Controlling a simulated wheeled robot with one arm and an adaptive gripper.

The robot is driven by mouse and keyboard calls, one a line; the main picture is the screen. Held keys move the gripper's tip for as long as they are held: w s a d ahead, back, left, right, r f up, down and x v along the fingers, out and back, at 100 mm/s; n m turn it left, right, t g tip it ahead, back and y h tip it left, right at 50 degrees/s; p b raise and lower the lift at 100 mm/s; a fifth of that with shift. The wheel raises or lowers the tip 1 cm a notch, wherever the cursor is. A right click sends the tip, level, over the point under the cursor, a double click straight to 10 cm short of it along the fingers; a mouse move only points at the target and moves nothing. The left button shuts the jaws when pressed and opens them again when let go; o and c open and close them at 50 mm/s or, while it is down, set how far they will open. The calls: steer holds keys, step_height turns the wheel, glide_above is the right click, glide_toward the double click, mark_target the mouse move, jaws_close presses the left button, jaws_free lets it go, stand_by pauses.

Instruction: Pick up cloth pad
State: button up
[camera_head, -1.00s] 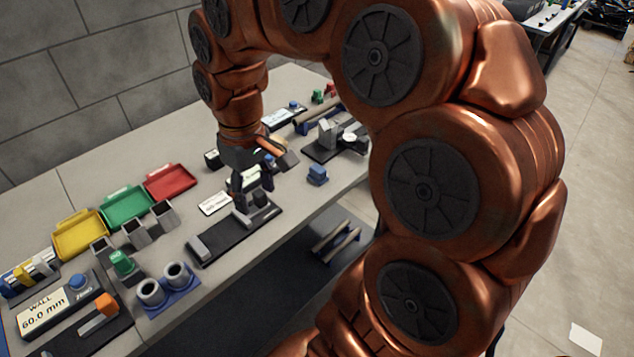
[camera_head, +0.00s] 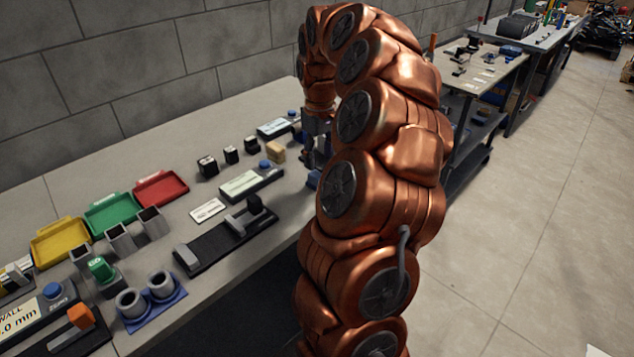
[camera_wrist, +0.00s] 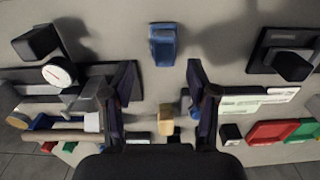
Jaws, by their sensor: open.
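A small blue block-like item (camera_wrist: 163,45), which looks like the cloth pad, lies on the grey bench in the wrist view, ahead of my fingertips and roughly centred between them. In the head view a bit of blue (camera_head: 313,178) shows beside my arm, which mostly hides it. My gripper (camera_wrist: 160,92) is open, its two dark fingers wide apart with nothing held between them. In the head view my gripper (camera_head: 318,150) is above the bench's front part and is partly hidden by my arm.
A tan block (camera_head: 275,151) stands near my gripper. A black fixture (camera_head: 225,235) and a gauge plate (camera_head: 250,182) lie along the bench. Red (camera_head: 160,188), green (camera_head: 110,212) and yellow (camera_head: 60,240) trays stand to the left. Bare bench surrounds the blue item in the wrist view.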

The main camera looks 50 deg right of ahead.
mark_target(317, 174)
steer(key=shift+a+f+p, duration=0.15)
steer(key=shift+f+p, duration=0.25)
steer(key=shift+f, duration=1.15)
steer(key=shift+a+f+p, duration=0.15)
steer(key=shift+f+p, duration=0.2)
steer(key=shift+f, duration=1.2)
jaws_close()
